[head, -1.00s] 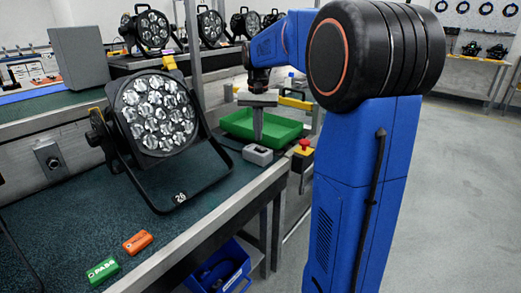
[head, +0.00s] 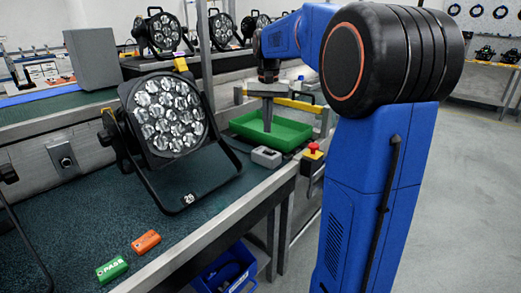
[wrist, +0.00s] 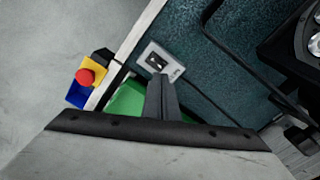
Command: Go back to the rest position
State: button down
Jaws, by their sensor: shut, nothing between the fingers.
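My gripper (head: 268,122) points down above the green tray (head: 292,136) at the back of the bench, to the right of the large par can. In the wrist view my gripper's fingers (wrist: 161,92) are closed together and hold nothing. Below and beyond them show a grey box with a dark slot (wrist: 160,61) and part of the green tray (wrist: 126,99). The grey box (head: 266,157) sits on the bench in front of the tray, apart from the fingers.
A par can (head: 166,115) stands on its bracket on the bench. A green PASS block (head: 112,268) and an orange block (head: 146,241) lie near the front edge. A red emergency button (head: 313,148) sits at the bench's right edge. Open floor (head: 470,200) lies right.

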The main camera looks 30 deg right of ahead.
jog(key=s+a+f+n+t, duration=0.1)
jog(key=s+a+f, duration=0.3)
jog(key=s, duration=0.6)
jog(key=s+a+f+n+t, duration=0.2)
jog(key=s+a+f+n, duration=0.2)
jog(key=s, duration=0.6)
jog(key=s+a+f+n+t, duration=0.1)
jog(key=s+a+f+n, duration=0.2)
jog(key=s, duration=0.7)
jog(key=a+f, duration=0.2)
jog(key=a, duration=0.2)
jog(key=shift+a+f+t, duration=0.35)
jog(key=shift+a+t, duration=0.05)
jog(key=shift+r, duration=0.1)
jog(key=w+d+r+m+g, duration=0.1)
jog(key=w+d+r+m, duration=0.2)
jog(key=w+r, duration=0.4)
jog(key=w+d+r+m+g, duration=0.1)
jog(key=w+d+r+m, duration=0.1)
jog(key=w+r+m, duration=0.35)
jog(key=w+d+r+m, duration=0.2)
jog(key=w+d+r, duration=0.2)
jog(key=w, duration=0.4)
jog(key=w+d+r+m+g, duration=0.1)
jog(key=w+d+r+m, duration=0.2)
jog(key=w+d, duration=0.4)
jog(key=shift+w+d+r+y, duration=0.15)
jog(key=shift+w+r+y, duration=0.2)
jog(key=shift+r, duration=0.35)
